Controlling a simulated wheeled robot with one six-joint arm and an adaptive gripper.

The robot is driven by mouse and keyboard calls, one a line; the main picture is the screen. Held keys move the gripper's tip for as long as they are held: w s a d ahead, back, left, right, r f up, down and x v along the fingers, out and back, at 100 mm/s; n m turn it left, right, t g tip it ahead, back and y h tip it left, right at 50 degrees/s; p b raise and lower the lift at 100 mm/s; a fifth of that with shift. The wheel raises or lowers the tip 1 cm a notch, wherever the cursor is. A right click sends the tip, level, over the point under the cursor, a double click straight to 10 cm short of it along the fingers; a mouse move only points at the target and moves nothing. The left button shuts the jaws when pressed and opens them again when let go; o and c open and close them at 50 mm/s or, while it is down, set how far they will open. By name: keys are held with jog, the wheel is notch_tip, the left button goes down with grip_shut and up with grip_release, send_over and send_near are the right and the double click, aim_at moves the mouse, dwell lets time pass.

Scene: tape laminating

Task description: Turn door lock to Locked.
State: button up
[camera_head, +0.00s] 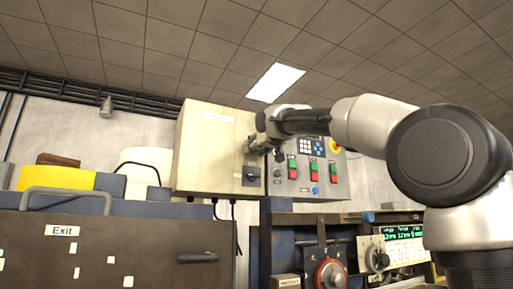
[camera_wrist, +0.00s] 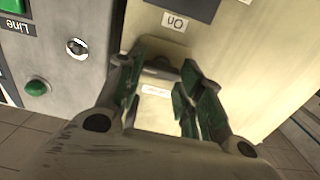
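The beige electrical cabinet (camera_head: 215,150) hangs in the middle of the head view. My gripper (camera_head: 266,143) is at its upper right front, and the door lock there is hidden behind it. In the wrist view the cabinet looks upside down. A small dark fitting (camera_wrist: 160,69), apparently the door lock, shows on the beige face above a small white label (camera_wrist: 156,91) whose text I cannot read. My gripper (camera_wrist: 162,66) is open, with one green-padded finger on each side of the fitting. Whether either finger touches it, I cannot tell.
A black rotary switch (camera_head: 252,174) sits on the cabinet below my gripper, with an "On" label (camera_wrist: 175,21) nearby. A grey panel (camera_head: 318,172) with a keypad and red and green buttons adjoins on the right. A machine with an "Exit" label (camera_head: 62,231) stands below left.

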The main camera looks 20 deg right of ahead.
jog(key=shift+n, duration=0.5)
jog(key=shift+a+f+n, duration=0.1)
jog(key=shift+n, duration=4.1)
jog(key=shift+a+f+n, duration=0.1)
jog(key=shift+n, duration=4.1)
jog(key=o, duration=1)
jog(key=shift+s, duration=0.15)
